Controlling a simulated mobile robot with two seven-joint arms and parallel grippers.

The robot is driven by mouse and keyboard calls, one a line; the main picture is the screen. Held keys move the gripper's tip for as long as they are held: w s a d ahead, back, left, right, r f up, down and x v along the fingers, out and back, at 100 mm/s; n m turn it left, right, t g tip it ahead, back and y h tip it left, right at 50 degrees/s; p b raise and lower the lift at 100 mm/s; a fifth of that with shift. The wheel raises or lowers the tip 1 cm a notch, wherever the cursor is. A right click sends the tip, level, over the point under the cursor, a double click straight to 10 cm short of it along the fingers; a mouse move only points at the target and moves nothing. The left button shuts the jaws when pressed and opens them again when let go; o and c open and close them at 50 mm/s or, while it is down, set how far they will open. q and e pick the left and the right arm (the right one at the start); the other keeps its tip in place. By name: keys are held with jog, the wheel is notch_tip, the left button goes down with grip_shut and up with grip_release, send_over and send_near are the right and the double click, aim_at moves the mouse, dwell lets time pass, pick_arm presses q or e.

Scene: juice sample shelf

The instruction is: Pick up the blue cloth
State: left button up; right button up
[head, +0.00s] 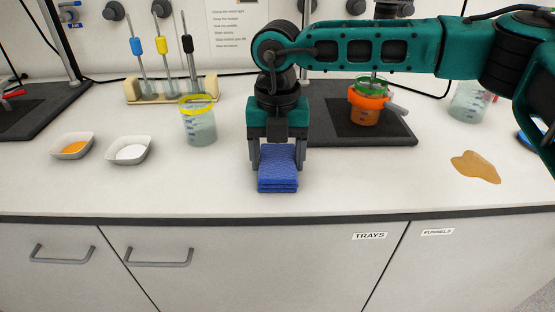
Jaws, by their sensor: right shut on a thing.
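The blue cloth (277,181) is a folded stack near the front edge of the white counter, in the middle of the head view. My right gripper (278,158) points down over it, one finger on each side of the cloth's back part. The gripper is shut on the cloth. I cannot tell whether the cloth is lifted or still touches the counter. My left gripper is not in view.
A brown spill (476,167) lies on the counter at right. An orange-collared beaker (366,108) stands on a dark pad behind. Left are a yellow-rimmed beaker (199,125), two white bowls (128,151) (72,146) and a rack (165,93). The counter's front edge (200,217) is close.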

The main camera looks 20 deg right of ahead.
aim_at(278, 159)
notch_tip(278, 159, up, 20)
jog(key=p, duration=0.2)
jog(key=o, duration=0.4)
jog(key=c, duration=0.3)
